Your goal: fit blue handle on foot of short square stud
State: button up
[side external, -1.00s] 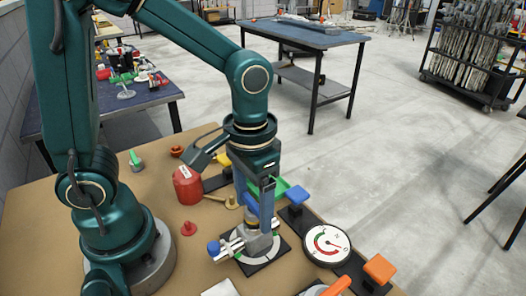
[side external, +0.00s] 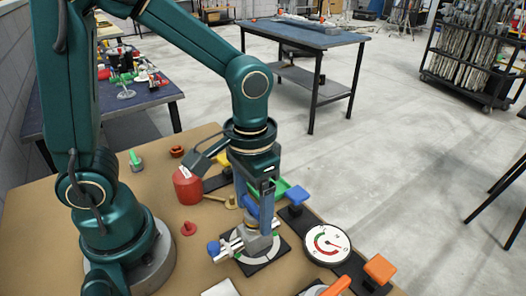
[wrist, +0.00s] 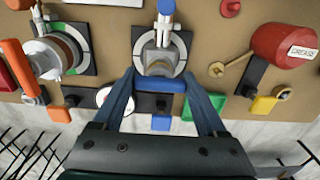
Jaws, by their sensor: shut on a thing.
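My gripper (wrist: 160,78) has its two steel-blue fingers shut on a blue handle (wrist: 159,86), a short bar lying across between the fingertips in the wrist view. The handle shows in the side view (side external: 252,207), partly covered by a finger. It is right at a grey stud (wrist: 158,61), which stands on a black square plate with a pale ring (wrist: 140,44). In the side view the stud (side external: 258,243) is directly below the fingers. I cannot tell whether handle and stud touch or fit together.
Another blue block (side external: 297,195), a round dial (side external: 326,244) and an orange block (side external: 379,268) stand to the right. A red canister (side external: 187,186) and green tray (wrist: 204,108) are close by. Brown board (side external: 110,200) is mostly clear at left.

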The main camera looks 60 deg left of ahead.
aim_at(253, 205)
jog(key=shift+f, duration=0.2)
jog(key=o, duration=1.5)
jog(key=shift+r, duration=0.1)
jog(key=shift+r, duration=3.65)
